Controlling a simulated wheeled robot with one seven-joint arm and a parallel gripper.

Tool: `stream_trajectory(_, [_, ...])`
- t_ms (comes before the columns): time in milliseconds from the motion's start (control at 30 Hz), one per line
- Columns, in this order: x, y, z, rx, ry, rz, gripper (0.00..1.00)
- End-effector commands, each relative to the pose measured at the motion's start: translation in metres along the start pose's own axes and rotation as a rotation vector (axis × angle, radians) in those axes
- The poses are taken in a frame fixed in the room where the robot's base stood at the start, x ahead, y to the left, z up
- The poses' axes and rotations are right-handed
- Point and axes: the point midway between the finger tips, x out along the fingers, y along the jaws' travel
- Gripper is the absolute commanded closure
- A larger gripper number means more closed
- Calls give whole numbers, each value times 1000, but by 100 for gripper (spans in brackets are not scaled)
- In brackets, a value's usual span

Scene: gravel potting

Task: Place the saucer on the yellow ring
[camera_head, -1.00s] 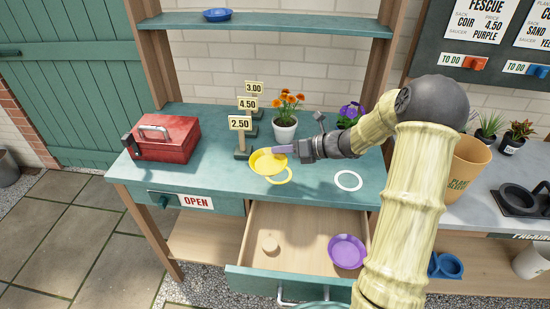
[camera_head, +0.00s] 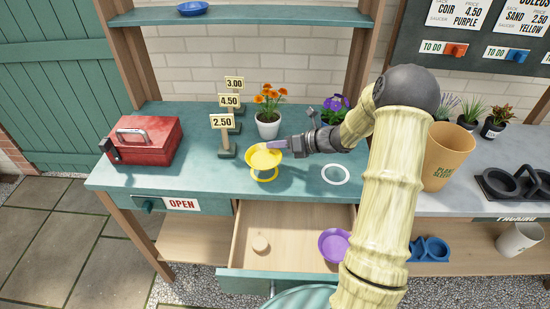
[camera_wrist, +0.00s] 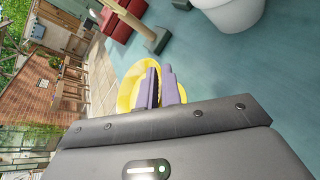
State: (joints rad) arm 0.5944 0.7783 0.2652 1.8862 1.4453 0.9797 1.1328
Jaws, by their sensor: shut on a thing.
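The yellow saucer (camera_head: 258,158) is held at its right rim by my gripper (camera_head: 284,145) in the head view. It hangs over the teal bench top, tilted slightly. The yellow ring (camera_head: 264,175) lies flat on the bench just below the saucer in the picture, its far part hidden by the saucer. In the wrist view the yellow saucer (camera_wrist: 129,88) shows behind the purple fingers of my gripper (camera_wrist: 160,88), which are shut on its rim. I cannot tell the exact height of the saucer over the bench.
Price signs (camera_head: 224,135) stand close behind the saucer. A white ring (camera_head: 335,174) lies to the right. Two flower pots stand behind, one white (camera_head: 268,126). A red toolbox (camera_head: 147,140) is at left. The open drawer (camera_head: 290,230) below holds a purple saucer (camera_head: 333,244).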

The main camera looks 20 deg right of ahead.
Motion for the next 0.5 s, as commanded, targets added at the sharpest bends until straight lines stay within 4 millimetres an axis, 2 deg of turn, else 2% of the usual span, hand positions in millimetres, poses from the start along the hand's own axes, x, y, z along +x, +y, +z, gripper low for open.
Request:
stream_trajectory(100, [4,-5,-6,0,-1,0,100])
stream_trajectory(367, [4,-5,-7,-1,-2,0,100])
stream_trajectory(500, [8,-11,-17,2,-1,1,100])
